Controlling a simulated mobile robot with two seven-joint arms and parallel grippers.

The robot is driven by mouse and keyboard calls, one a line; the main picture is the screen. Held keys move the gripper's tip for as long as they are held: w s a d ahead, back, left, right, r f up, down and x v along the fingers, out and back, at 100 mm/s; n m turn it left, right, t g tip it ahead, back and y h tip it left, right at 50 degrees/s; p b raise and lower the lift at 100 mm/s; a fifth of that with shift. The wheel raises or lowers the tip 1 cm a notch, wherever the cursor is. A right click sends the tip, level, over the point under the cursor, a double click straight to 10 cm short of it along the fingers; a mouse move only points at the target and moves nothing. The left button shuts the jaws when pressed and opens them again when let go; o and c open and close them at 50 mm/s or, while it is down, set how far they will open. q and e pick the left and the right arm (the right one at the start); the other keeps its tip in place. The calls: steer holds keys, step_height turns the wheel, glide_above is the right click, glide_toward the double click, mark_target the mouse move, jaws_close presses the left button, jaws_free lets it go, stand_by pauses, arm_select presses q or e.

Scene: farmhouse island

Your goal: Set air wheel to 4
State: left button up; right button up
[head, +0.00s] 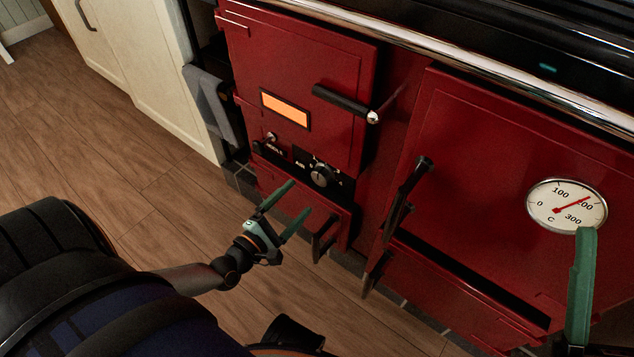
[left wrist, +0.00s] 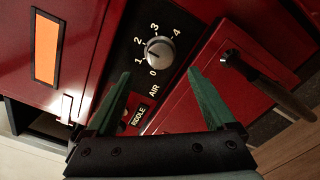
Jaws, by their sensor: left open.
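The air wheel (head: 321,176) is a small round silver knob on a black plate on the red stove front. In the left wrist view the air wheel (left wrist: 159,51) sits among the numbers 0 to 4, with "AIR" printed below it. A dark mark on its face seems to point near 1 to 2, but its exact setting is hard to read. My left gripper (head: 300,197) is open and empty, just short of the wheel. In the left wrist view its green fingers (left wrist: 160,73) point toward the wheel, apart from it. One green finger of my right gripper (head: 582,285) shows at the lower right.
The firebox door (head: 298,80) with an orange window and a black handle (head: 341,100) is above the wheel. A lower door handle (head: 325,238) juts out close to my left gripper. A riddle knob (head: 270,138) is left of the wheel. A dial thermometer (head: 566,205) is at right.

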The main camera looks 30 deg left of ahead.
mark_target(317, 180)
arm_select(q)
steer(key=w, duration=0.2)
steer(key=w+b, duration=0.1)
steer(key=w, duration=0.5)
steer(key=shift+d+b, duration=0.3)
steer(key=shift+b, duration=0.1)
steer(key=shift+c, duration=0.2)
steer(key=c, duration=1.3)
